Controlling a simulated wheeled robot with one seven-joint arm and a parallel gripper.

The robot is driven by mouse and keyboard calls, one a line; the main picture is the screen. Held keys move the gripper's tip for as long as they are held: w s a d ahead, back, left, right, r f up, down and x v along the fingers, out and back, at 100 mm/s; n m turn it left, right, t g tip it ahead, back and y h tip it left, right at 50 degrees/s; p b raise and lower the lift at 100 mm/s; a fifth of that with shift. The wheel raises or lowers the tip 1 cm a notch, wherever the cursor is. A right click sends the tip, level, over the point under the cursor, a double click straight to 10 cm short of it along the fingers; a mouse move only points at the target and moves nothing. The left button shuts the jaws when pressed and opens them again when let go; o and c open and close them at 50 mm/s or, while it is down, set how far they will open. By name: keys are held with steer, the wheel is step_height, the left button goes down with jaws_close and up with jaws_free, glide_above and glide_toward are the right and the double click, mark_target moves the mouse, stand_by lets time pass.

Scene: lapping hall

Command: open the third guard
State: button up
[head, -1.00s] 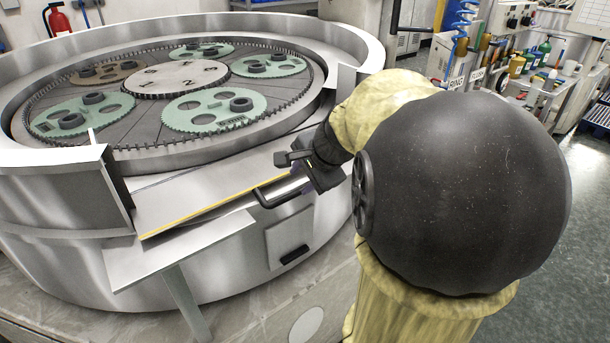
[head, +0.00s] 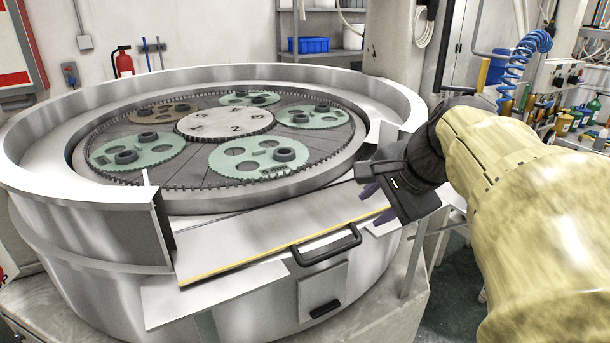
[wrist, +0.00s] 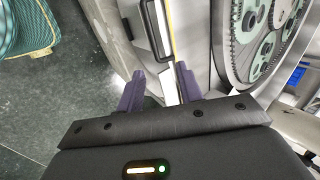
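A metal guard panel (head: 265,236) with a yellow edge lies folded outward, nearly flat, in a gap in the round machine's rim wall. Its black bar handle (head: 328,247) is near the outer edge. No number shows on the panel. My gripper (head: 375,203) is above the panel's right end, up and right of the handle and apart from it. In the wrist view its two purple fingers (wrist: 160,72) are spread with nothing gripped between them. The handle (wrist: 155,28) and the panel's yellow edge show beyond the fingertips.
The rim wall (head: 125,228) stands upright left of the gap. A metal ledge (head: 215,292) juts out below the panel. A tool bench (head: 590,130) stands at the right.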

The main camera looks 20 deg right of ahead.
steer(key=shift+v, duration=0.85)
steer(key=shift+f, duration=0.1)
steer(key=c, duration=0.3)
steer(key=f+n, duration=0.1)
steer(key=f, duration=0.1)
steer(key=w+a+f+n+g, duration=0.1)
steer(key=f, duration=0.2)
steer(key=w+a+f+n, duration=0.1)
steer(key=f, duration=0.1)
steer(key=shift+w+a+f+g, duration=0.15)
steer(key=shift+a+f+g, duration=0.05)
steer(key=shift+a+g, duration=0.1)
jaws_close()
steer(key=a+f+n+g, duration=0.1)
steer(key=a+f+n, duration=0.3)
steer(key=f, duration=0.2)
steer(key=s+a+f+n+g, duration=0.1)
steer(key=a+f+n, duration=0.3)
steer(key=f, duration=0.3)
steer(key=s+a+f+n+h, duration=0.1)
steer(key=a+f+n, duration=0.2)
steer(key=f+n, duration=0.2)
step_height(320, 180, down, 2)
steer(key=shift+s+a+f+g, duration=0.2)
steer(key=shift+s+a+g, duration=0.05)
steer(key=shift+a+g, duration=0.15)
steer(key=shift+d, duration=0.1)
